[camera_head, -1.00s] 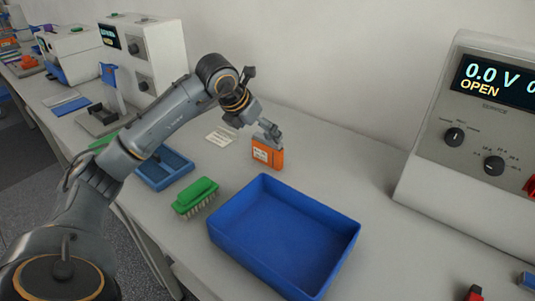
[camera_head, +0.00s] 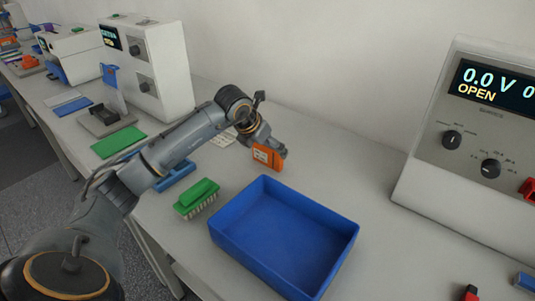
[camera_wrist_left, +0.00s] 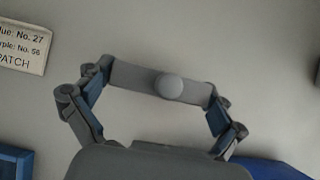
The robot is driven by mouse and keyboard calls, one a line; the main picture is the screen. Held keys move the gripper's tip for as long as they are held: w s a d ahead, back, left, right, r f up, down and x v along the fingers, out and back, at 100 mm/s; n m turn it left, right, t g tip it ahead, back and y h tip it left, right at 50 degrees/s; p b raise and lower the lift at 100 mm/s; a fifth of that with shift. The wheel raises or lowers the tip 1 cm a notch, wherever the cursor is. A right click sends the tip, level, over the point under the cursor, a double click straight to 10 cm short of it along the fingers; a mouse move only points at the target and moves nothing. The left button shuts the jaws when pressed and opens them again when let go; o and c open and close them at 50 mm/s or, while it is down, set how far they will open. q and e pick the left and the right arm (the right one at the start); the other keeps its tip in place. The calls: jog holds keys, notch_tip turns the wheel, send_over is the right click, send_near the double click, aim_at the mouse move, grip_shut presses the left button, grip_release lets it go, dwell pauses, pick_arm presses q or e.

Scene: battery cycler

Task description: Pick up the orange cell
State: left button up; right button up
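The orange cell (camera_head: 262,156), a small block with a pale label, is at the back of the bench, behind the blue bin. My left gripper (camera_head: 276,148) is right at the cell in the head view and covers part of its upper right side. My right gripper is not in view.
An empty blue bin (camera_head: 345,228) stands in front of the cell. A green brush (camera_head: 197,195) lies left of the bin. A tester with a "0.0 V OPEN" display (camera_head: 490,85) stands at right. The bench between tester and bin is clear.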

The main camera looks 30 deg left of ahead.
pick_arm(q)
jog(key=c, duration=0.7)
jog(key=shift+r, duration=0.1)
jog(key=shift+c, duration=0.2)
jog(key=shift+r+p, duration=0.35)
jog(key=shift+r, duration=0.15)
notch_tip(320, 180, up, 3)
jog(key=shift+w+f+p, duration=0.1)
jog(key=shift+f+p, duration=0.05)
jog(key=shift+p, duration=0.7)
jog(key=s+a+r+b, duration=0.4)
jog(key=s+a+r, duration=0.2)
jog(key=s+r, duration=0.3)
jog(key=shift+s+a+r+b, duration=0.15)
jog(key=shift+s+b, duration=0.25)
jog(key=shift+s, duration=1.45)
